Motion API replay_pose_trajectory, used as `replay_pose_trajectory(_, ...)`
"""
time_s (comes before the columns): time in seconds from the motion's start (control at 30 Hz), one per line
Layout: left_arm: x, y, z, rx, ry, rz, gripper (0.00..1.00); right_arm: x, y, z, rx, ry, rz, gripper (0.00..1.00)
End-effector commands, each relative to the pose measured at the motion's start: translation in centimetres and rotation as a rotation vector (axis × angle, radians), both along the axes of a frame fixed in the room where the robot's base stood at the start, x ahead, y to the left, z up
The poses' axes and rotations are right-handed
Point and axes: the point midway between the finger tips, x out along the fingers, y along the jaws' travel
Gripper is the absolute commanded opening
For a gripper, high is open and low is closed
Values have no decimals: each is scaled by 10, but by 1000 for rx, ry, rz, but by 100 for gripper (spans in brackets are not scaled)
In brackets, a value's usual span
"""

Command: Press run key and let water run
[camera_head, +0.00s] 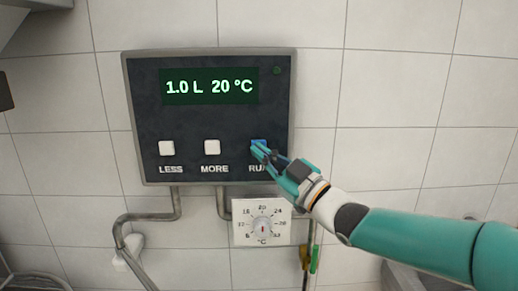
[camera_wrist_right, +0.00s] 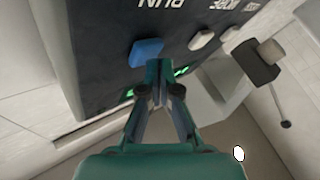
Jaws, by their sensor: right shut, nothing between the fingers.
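The water panel (camera_head: 210,120) is a dark box in a grey frame on the tiled wall. Its green display (camera_head: 209,87) reads 1.0 L 20 °C. The run key (camera_head: 258,144) is blue, at the panel's lower right, partly covered by my right gripper (camera_head: 262,150). The run key also shows in the right wrist view (camera_wrist_right: 146,51), just beside the fingertips of my right gripper (camera_wrist_right: 157,66). That gripper is shut and empty, its tips at the key; I cannot tell whether they touch it. A small lamp (camera_head: 277,70) at the panel's upper right looks dim green. My left gripper is not in view.
White LESS (camera_head: 167,148) and MORE (camera_head: 212,147) keys sit left of the run key. A temperature dial (camera_head: 262,222) is below the panel, near my right arm. Grey pipes (camera_head: 150,217) run below the panel. The wall right of the panel is clear.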

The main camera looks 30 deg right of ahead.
Motion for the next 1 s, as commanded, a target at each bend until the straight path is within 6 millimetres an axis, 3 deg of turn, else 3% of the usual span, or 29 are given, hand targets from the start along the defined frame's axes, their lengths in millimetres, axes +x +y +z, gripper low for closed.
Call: replay_pose_trajectory(1.0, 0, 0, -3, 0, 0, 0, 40, 6, -3, -1, 0, 1, -1, 0)
